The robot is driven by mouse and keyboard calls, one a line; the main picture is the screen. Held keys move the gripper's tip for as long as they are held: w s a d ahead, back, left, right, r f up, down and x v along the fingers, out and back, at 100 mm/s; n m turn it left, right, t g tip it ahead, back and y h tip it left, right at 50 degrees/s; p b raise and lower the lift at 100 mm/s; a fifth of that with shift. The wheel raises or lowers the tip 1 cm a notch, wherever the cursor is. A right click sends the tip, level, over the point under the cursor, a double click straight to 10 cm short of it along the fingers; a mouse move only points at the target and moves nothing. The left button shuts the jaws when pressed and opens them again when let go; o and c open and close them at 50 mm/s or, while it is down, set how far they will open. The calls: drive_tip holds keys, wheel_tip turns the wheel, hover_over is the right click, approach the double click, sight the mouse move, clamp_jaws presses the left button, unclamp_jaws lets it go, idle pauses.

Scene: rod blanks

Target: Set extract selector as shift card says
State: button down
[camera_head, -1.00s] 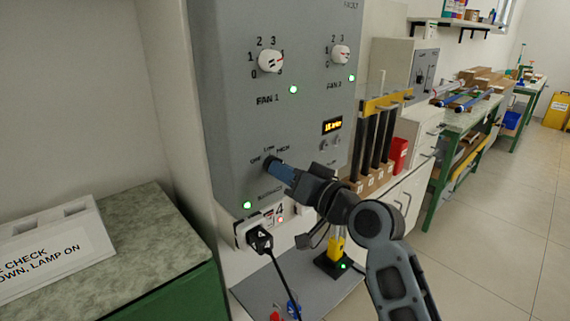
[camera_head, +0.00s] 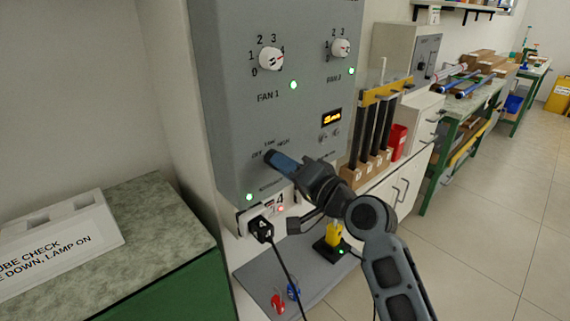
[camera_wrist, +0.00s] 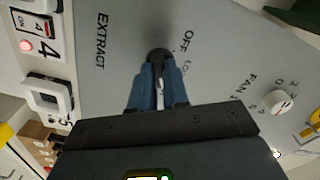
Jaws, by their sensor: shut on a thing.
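The extract selector (camera_wrist: 157,57) is a dark knob on the grey panel (camera_head: 230,125), marked OFF, LOW and HIGH in the head view. The panel carries the word EXTRACT in the wrist view. My gripper (camera_head: 276,160) is shut on the knob, and its blue fingers (camera_wrist: 158,92) stand on either side of it. The fingers hide most of the knob, so I cannot tell its setting. A green lamp (camera_head: 249,197) is lit at the panel's lower left. I cannot identify a shift card in view.
Fan knobs (camera_head: 271,58) (camera_head: 341,48) sit above on the panel. Below are a black plug (camera_head: 261,229) with a cable and a yellow-and-black stand (camera_head: 334,237). A white sign block (camera_head: 60,245) lies on the left bench. A rack of dark rods (camera_head: 378,130) stands right.

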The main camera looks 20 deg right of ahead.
drive_tip(key=shift+f, duration=0.1)
drive_tip(key=c, duration=1.1)
unclamp_jaws()
drive_tip(key=shift+b+v, duration=0.7)
drive_tip(key=shift+v, duration=3.25)
